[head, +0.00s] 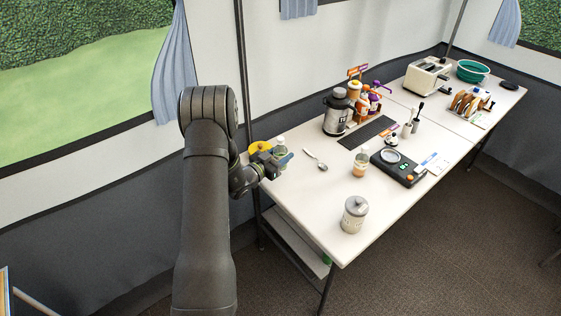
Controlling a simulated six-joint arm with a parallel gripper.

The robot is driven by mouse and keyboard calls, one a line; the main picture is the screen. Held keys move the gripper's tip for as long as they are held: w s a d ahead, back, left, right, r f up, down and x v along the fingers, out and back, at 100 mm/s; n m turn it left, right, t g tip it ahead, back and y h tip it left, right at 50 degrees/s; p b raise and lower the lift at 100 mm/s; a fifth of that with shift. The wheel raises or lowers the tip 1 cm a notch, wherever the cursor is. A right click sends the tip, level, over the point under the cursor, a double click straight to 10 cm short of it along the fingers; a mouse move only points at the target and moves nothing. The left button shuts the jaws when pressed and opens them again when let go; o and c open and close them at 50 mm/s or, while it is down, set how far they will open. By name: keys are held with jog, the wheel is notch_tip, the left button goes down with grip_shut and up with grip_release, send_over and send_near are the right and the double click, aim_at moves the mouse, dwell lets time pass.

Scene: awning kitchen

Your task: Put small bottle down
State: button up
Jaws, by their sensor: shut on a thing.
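My gripper (276,161) is over the left end of the white table (305,190). It is shut on a small clear bottle (280,144) with a pale cap and a greenish lower part. The bottle looks upright. The gripper hides part of it, and I cannot tell whether its base touches the table. A second small bottle (359,166), with orange contents, stands mid-table, apart from my gripper.
A yellow item (260,147) is partly hidden behind my gripper. A spoon (316,160) lies to its right. A lidded jar (354,215) stands near the front edge. A black scale (397,168), a flask (338,113) and a toaster (426,78) stand farther right. White tabletop is bare between spoon and jar.

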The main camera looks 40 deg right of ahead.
jog(key=s+d+r, duration=0.3)
jog(key=s+r, duration=0.4)
jog(key=s, duration=0.4)
jog(key=w+a+f+n+t+y, duration=0.25)
jog(key=w+a+n+t, duration=0.35)
jog(key=a, duration=0.6)
jog(key=w+a+f+n+t+y, duration=0.1)
jog(key=w+a+n+t+y, duration=0.2)
jog(key=w+a, duration=0.65)
jog(key=w+a+f+n+t+y, duration=0.1)
jog(key=w+a+n+t+y, duration=0.3)
jog(key=a, duration=1.1)
jog(key=w+a+r+n+g+y, duration=0.15)
jog(key=a+n+g+y, duration=0.55)
jog(key=a, duration=1)
jog(key=a+r+n+y, duration=0.4)
jog(key=a+y, duration=0.6)
jog(key=a, duration=0.7)
jog(key=w+a+r+n+g+y, duration=0.15)
jog(key=a+n+g+y, duration=0.45)
jog(key=a, duration=1.1)
jog(key=shift+s+a+f+n+t+y, duration=0.25)
jog(key=shift+s+a+f+t+y, duration=0.15)
jog(key=shift+a+f, duration=1.5)
jog(key=shift+s+a+f+n+t+y, duration=0.3)
jog(key=shift+a+f+y, duration=0.2)
jog(key=shift+a+f, duration=1.4)
jog(key=shift+s+a+f+n+t+y, duration=0.15)
jog(key=shift+s+a+f+t+y, duration=0.25)
jog(key=shift+a+f, duration=1.5)
